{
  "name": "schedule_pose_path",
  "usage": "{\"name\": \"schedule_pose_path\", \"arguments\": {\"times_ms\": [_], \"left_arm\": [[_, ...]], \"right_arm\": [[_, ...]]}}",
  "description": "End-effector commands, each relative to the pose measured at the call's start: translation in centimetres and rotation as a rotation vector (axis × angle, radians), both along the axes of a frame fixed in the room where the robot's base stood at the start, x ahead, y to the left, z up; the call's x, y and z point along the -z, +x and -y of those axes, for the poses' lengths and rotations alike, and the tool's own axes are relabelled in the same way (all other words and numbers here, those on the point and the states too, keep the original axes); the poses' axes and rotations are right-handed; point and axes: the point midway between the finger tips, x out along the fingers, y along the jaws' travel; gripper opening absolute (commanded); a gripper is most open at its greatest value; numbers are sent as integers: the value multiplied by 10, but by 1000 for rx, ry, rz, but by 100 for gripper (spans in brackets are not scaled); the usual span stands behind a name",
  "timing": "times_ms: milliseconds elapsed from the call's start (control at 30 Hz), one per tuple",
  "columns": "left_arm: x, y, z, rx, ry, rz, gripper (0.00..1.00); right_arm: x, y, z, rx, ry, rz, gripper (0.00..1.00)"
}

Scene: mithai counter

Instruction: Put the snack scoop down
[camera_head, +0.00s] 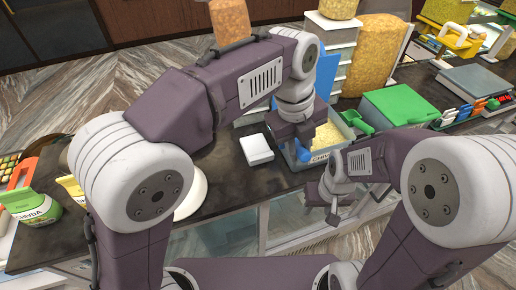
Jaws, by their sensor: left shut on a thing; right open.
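My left gripper (292,140) points down over the labelled snack tub (339,149) in the middle of the counter. It is shut on a blue snack scoop (303,154), of which only a small part shows below the jaws. I cannot tell whether the scoop touches the yellow snack in the tub. A green scoop (356,121) sits at the tub's right side, free of both grippers. My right gripper (334,212) is lower, in front of the counter's near edge, open and empty.
A small white box (256,149) lies left of the tub. A green-topped box (399,104) stands to the right, with tall snack-filled jars behind. Green-and-white packets (33,207) stand at far left. Dark counter (232,178) is bare between the white box and the near edge.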

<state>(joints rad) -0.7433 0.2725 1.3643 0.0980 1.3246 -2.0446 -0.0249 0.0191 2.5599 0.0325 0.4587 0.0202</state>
Motion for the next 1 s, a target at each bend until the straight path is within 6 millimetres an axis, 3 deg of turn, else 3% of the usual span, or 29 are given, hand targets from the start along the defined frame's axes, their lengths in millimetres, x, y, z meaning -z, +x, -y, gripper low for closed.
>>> {"name": "schedule_pose_path", "arguments": {"times_ms": [200,400,600,833,1000], "left_arm": [[33,40,-48,-12,4,-5,0],[57,65,-74,-6,1,-2,0],[64,69,-77,-3,1,-1,0],[99,68,-77,-3,1,-3,0],[102,69,-77,-3,0,0,0]], "right_arm": [[-16,0,0,0,0,0,45],[-27,0,0,0,0,0,45],[-28,0,0,0,0,0,45],[-42,0,0,0,0,0,45],[-40,0,0,0,0,0,45]]}}
